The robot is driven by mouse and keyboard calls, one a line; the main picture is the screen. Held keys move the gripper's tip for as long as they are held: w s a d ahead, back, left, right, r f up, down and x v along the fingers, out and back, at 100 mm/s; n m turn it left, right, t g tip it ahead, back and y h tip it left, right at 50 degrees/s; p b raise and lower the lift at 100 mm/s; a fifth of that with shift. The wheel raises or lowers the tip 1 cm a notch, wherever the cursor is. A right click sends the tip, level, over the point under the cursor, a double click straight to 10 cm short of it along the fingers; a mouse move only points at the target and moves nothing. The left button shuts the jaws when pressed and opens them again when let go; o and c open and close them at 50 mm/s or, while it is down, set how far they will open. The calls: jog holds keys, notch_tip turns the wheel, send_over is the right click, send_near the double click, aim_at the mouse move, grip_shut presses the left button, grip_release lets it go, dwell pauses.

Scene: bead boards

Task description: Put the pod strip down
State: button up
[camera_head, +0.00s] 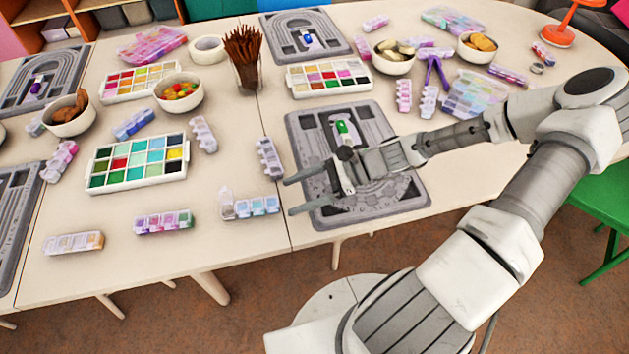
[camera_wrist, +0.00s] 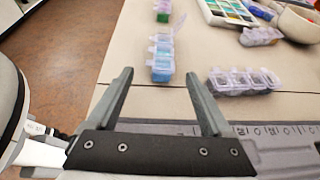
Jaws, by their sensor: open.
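A clear pod strip with blue beads (camera_head: 255,207) lies on the table near the front edge, one lid standing up at its left end. My gripper (camera_head: 290,196) is open and empty, over the left side of a grey bead board (camera_head: 412,190), just right of that strip. In the wrist view the same strip (camera_wrist: 162,58) shows ahead, in line with the gap between the open fingers (camera_wrist: 160,75). It looks apart from both fingers. Another pod strip (camera_head: 269,157) lies behind it, beside the board; it also shows in the wrist view (camera_wrist: 243,81).
More pod strips (camera_head: 163,222) lie to the left along the front. A bead palette (camera_head: 138,160), bead bowls (camera_head: 180,92) and a pencil cup (camera_head: 245,75) stand farther back. Bare table lies around the blue strip. The table's front edge is close.

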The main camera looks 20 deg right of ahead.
jog(key=v, duration=0.5)
jog(key=shift+d+r+p, duration=0.1)
jog(key=shift+p, duration=0.25)
